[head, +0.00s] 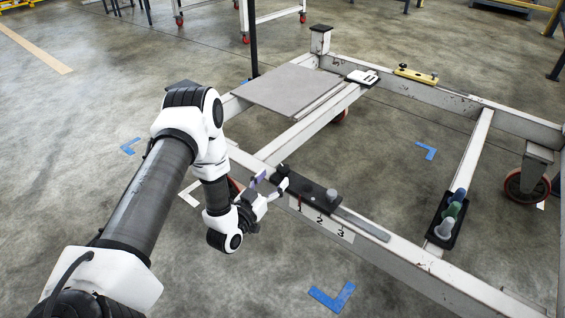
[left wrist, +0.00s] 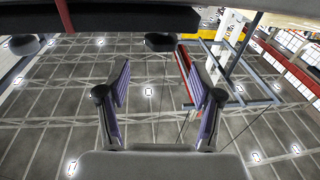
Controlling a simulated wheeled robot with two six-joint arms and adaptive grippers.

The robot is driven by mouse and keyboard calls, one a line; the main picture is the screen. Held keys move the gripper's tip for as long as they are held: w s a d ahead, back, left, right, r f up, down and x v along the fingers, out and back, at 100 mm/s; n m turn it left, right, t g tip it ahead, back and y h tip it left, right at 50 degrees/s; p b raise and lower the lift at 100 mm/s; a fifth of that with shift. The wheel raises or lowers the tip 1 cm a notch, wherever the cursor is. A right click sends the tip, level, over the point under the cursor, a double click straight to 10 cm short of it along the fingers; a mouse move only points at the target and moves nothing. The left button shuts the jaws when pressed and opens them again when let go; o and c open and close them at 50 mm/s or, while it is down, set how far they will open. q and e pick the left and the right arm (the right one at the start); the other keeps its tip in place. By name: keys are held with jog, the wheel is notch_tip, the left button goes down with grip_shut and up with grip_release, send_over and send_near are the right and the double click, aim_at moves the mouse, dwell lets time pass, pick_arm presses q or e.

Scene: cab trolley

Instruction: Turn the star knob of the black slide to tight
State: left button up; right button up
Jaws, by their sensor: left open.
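The black slide (head: 314,190) lies along the near beam of the white trolley frame, beside the marks 1, 2 and 3. A dark knob (head: 282,170) stands at its far left end, and a grey knob (head: 331,194) stands nearer its right end. My left gripper (head: 274,179) is open and empty, with its fingertips close to the dark knob. In the left wrist view the purple-lined fingers (left wrist: 156,75) are spread apart. A dark knob (left wrist: 160,42) appears past the fingertips, in line with the gap, under a black bar (left wrist: 120,20). Star lobes are too small to make out. My right gripper is not visible.
A grey plate (head: 288,90) lies on the frame's far left. A white block (head: 362,77) and a yellow slide (head: 415,75) sit on the far beam. A black tray (head: 434,238) with coloured cups is on the right crossbar. Open floor shows between the beams.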

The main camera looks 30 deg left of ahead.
aim_at(280, 173)
pick_arm(q)
jog(key=shift+s+d+f+g+y, duration=0.15)
jog(key=shift+s+g+y, duration=0.15)
jog(key=shift+s, duration=0.25)
jog(key=shift+w+f, duration=0.1)
jog(key=shift+w, duration=0.15)
jog(key=w+b, duration=0.1)
jog(key=w, duration=0.1)
jog(key=w+b, duration=0.1)
jog(key=w, duration=0.3)
jog(key=shift+a+f+b, duration=0.1)
jog(key=shift+a+b, duration=0.2)
jog(key=shift+b, duration=0.1)
jog(key=shift+w, duration=0.55)
jog(key=c, duration=1.2)
